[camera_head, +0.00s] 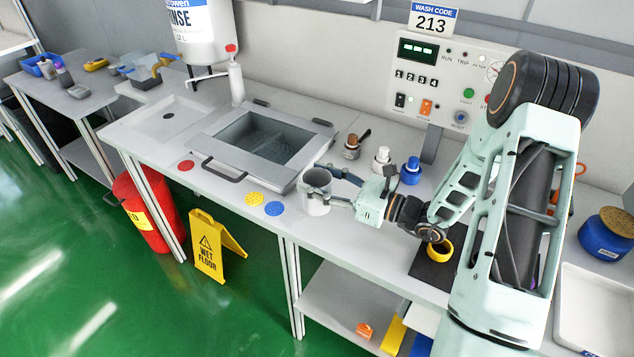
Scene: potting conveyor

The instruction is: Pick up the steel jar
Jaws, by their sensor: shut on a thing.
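The steel jar (316,193) is a grey, open-topped cylinder near the front edge of the bench, just right of the sink basin. It looks upright. My gripper (333,190) reaches in from the right, with its fingers on either side of the jar. It is shut on the jar. The near finger crosses the jar's right side, and the far finger shows behind it. I cannot tell whether the jar's base touches the bench.
The metal basin (212,168) with a handle stands left of the jar. Yellow (254,199) and blue (274,208) discs lie along the front edge. Brown (352,149), white (381,160) and blue (410,172) topped bottles stand behind my gripper. A control panel (447,84) stands at the back.

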